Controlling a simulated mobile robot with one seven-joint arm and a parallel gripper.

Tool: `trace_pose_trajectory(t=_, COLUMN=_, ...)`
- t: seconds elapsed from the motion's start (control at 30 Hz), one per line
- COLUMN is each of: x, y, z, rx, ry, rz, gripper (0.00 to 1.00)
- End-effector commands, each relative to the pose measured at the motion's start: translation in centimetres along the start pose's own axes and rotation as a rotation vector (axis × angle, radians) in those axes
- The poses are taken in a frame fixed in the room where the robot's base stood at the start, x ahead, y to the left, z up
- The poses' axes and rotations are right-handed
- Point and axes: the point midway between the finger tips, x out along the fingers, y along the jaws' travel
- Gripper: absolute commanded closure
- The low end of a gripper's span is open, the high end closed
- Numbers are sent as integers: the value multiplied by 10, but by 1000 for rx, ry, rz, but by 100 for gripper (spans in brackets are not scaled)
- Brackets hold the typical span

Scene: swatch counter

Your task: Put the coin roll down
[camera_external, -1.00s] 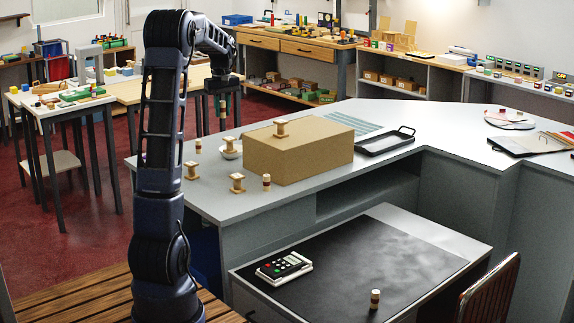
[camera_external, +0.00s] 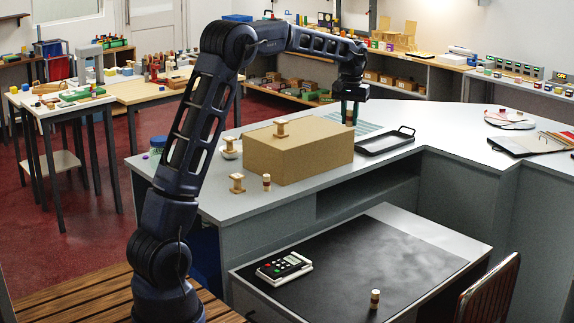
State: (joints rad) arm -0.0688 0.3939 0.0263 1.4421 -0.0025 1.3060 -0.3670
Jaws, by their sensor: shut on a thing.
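My gripper (camera_external: 349,117) is shut on a coin roll (camera_external: 350,113), of which only a small brownish part shows between the fingers. It is over the counter behind the large cardboard box (camera_external: 300,160), by the striped teal mat (camera_external: 368,128). I cannot tell whether the roll touches the surface. A similar banded roll (camera_external: 267,182) stands upright on the counter in front of the box. Another roll (camera_external: 375,299) stands on the lower dark desk mat (camera_external: 350,270).
An empty black tray (camera_external: 385,143) lies just right of my gripper. Wooden spools stand on the box (camera_external: 281,128) and on the counter (camera_external: 237,183). A card terminal (camera_external: 284,267) lies on the desk. The counter's right part has free room.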

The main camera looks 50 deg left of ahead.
Motion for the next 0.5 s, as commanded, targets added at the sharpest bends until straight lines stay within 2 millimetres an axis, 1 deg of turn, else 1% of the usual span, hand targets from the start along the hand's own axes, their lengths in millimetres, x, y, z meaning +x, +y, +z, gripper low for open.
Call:
trace_pose_trajectory(t=0.03, x=1, y=26, z=5, rx=45, ry=0, rz=1, gripper=100)
trace_pose_trajectory(t=0.07, x=1, y=38, z=7, rx=70, ry=0, rz=1, gripper=100)
trace_pose_trajectory(t=0.1, x=1, y=56, z=11, rx=104, ry=0, rz=2, gripper=100)
trace_pose_trajectory(t=0.17, x=1, y=81, z=19, rx=153, ry=0, rz=2, gripper=100)
trace_pose_trajectory(t=0.2, x=1, y=98, z=24, rx=185, ry=0, rz=3, gripper=100)
trace_pose_trajectory(t=0.33, x=2, y=144, z=40, rx=277, ry=0, rz=4, gripper=100)
trace_pose_trajectory(t=0.5, x=2, y=186, z=58, rx=361, ry=0, rz=5, gripper=100)
